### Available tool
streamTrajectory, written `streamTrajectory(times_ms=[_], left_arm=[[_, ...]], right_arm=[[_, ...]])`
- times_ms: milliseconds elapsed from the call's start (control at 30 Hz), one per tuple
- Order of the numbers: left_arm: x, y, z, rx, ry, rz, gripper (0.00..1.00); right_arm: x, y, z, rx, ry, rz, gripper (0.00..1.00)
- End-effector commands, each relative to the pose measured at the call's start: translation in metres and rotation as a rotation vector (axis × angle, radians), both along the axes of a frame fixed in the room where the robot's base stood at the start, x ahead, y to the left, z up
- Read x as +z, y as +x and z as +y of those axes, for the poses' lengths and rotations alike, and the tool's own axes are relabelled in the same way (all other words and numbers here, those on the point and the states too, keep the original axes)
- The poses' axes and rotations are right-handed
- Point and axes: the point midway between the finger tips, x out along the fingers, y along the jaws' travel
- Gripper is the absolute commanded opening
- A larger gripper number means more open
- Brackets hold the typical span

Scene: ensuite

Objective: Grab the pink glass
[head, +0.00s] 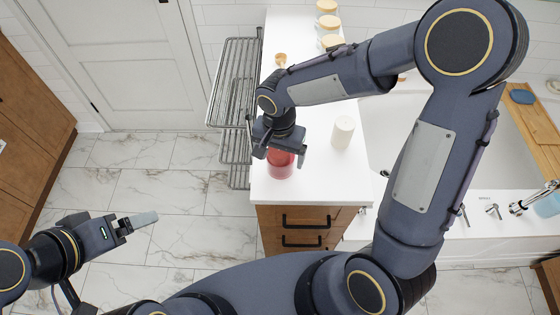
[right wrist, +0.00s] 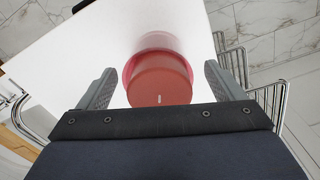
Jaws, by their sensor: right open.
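The pink glass (head: 280,168) stands near the front end of the white counter (head: 330,188). It is a reddish-pink cylinder, partly covered from above by my right gripper (head: 284,152) in the head view. In the right wrist view, the glass (right wrist: 160,78) lies between the two fingers of my right gripper (right wrist: 165,88), with a gap visible on each side. The right gripper is open. My left gripper (head: 140,220) is over the floor at the lower left, away from the counter, and its fingers look like one block from this angle.
A white cylinder (head: 342,132) stands on the counter right of the glass. Several jars with wooden lids (head: 327,22) stand farther back. A wire rack (head: 234,90) borders the counter's left side. A white sink (head: 420,140) is to the right. The tiled floor at left is clear.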

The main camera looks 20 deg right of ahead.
Motion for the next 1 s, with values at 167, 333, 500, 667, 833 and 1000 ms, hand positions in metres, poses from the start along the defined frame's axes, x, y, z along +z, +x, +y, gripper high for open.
streamTrajectory(times_ms=[167,333,500,667,833,1000], left_arm=[[0.007,0.000,0.000,0.000,0.000,0.000,0.88],[0.007,0.000,0.000,0.000,0.000,0.000,0.88],[0.006,0.000,0.000,0.000,0.000,0.000,0.88],[0.006,0.000,0.000,0.000,0.000,0.000,0.88],[0.006,0.000,0.000,0.000,0.000,0.000,0.88],[0.007,0.000,0.000,0.000,0.000,0.000,0.88]], right_arm=[[-0.024,-0.001,-0.002,0.000,-0.001,0.004,0.89],[-0.030,-0.001,-0.002,-0.001,0.001,0.001,0.89],[-0.030,0.000,-0.002,-0.001,0.001,0.001,0.85],[-0.030,0.000,-0.002,0.000,0.001,0.001,0.64],[-0.029,0.000,-0.002,0.000,0.001,0.001,0.41],[-0.029,0.000,-0.001,0.000,0.001,-0.001,0.38]])
